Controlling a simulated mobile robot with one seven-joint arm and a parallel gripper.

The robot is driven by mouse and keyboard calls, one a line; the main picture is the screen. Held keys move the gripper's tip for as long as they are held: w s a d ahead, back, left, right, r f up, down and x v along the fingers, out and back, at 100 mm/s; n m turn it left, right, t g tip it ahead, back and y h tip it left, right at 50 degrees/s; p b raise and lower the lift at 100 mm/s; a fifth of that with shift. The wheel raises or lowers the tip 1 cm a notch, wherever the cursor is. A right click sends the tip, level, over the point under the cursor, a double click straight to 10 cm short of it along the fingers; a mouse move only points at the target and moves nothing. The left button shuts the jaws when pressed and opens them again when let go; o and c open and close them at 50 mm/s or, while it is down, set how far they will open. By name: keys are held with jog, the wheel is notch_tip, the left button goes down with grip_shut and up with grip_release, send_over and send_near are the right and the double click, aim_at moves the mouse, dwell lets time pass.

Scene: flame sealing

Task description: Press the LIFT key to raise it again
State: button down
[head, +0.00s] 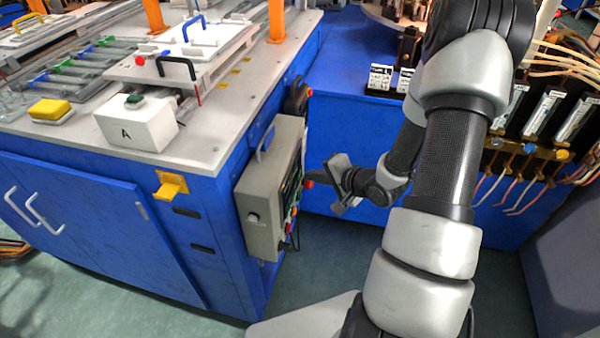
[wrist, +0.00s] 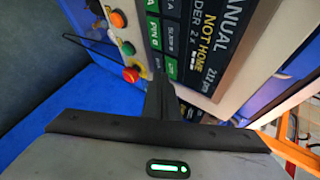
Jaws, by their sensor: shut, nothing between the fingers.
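The grey control box (head: 262,200) hangs on the side of the blue bench, its panel facing my arm. In the wrist view its panel shows a dark screen (wrist: 208,45) reading "MANUAL" and "NOT HOME". A column of small labelled keys runs beside the screen. The key with green lettering nearest my fingers, apparently the LIFT key (wrist: 172,69), lies just beyond the fingertips. My gripper (wrist: 160,82) is shut and empty, its fingers pointing at the panel. In the head view my gripper (head: 312,172) is beside the panel face. Whether the fingertips touch the key cannot be told.
A white block marked A (head: 137,127) stands on the bench top. Cables and a rack (head: 545,115) are at right.

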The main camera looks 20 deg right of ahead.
jog(key=shift+w+a, duration=0.2)
jog(key=shift+a, duration=0.05)
jog(key=shift+w+a, duration=0.15)
jog(key=shift+a, duration=0.15)
dwell(0.6)
jog(key=shift+d+p, duration=0.1)
jog(key=shift+p, duration=0.2)
jog(key=shift+s+d+p, duration=0.4)
jog(key=shift+d, duration=0.15)
jog(key=shift+s+d+p, duration=0.65)
jog(key=shift+s+d, duration=0.05)
jog(key=shift+d, duration=0.35)
jog(key=shift+s+d+p, duration=0.6)
jog(key=shift+s+d, duration=0.1)
jog(key=shift+d, duration=0.35)
